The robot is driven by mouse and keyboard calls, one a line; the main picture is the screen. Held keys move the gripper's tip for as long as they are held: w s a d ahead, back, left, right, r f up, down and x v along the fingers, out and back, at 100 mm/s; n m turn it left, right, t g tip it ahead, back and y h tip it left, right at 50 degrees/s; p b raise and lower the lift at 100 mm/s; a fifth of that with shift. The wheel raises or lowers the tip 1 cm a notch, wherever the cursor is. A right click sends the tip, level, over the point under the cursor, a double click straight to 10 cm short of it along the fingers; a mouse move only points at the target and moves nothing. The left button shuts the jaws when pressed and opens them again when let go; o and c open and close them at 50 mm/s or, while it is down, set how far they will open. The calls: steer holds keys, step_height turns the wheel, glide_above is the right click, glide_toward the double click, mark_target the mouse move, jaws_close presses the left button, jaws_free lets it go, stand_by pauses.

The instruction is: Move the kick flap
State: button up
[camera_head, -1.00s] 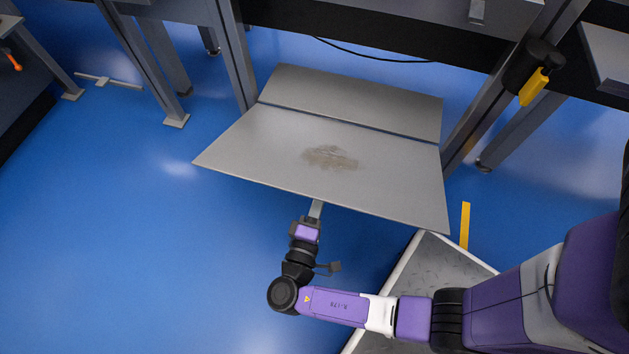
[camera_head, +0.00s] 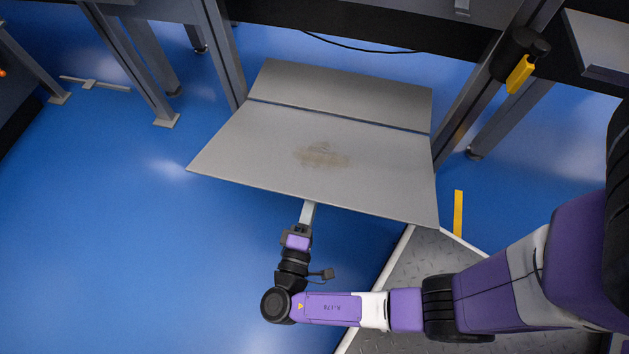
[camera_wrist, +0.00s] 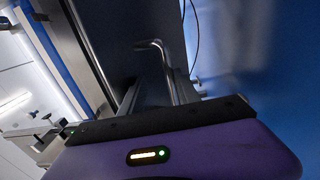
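The kick flap (camera_head: 260,130) is a wide grey panel with a brown scuff mark on its face. It slopes out toward me from a narrower grey strip (camera_head: 350,92), with a dark seam between them. My gripper (camera_head: 309,212) is at the flap's front edge, near the middle, with its tip reaching to or just under that edge. Contact cannot be made out. The wrist view shows the purple gripper housing, and a thin bent rod (camera_wrist: 165,65) stands up beyond it. The gap between the fingers is not clear in either view.
Grey metal legs (camera_head: 225,60) stand on both sides of the flap. A yellow-handled part (camera_head: 519,74) is mounted on the right post. A yellow strip (camera_head: 458,212) lies on the blue floor at the right. Open blue floor (camera_head: 100,240) lies at the left.

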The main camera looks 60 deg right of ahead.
steer(key=shift+v, duration=2.35)
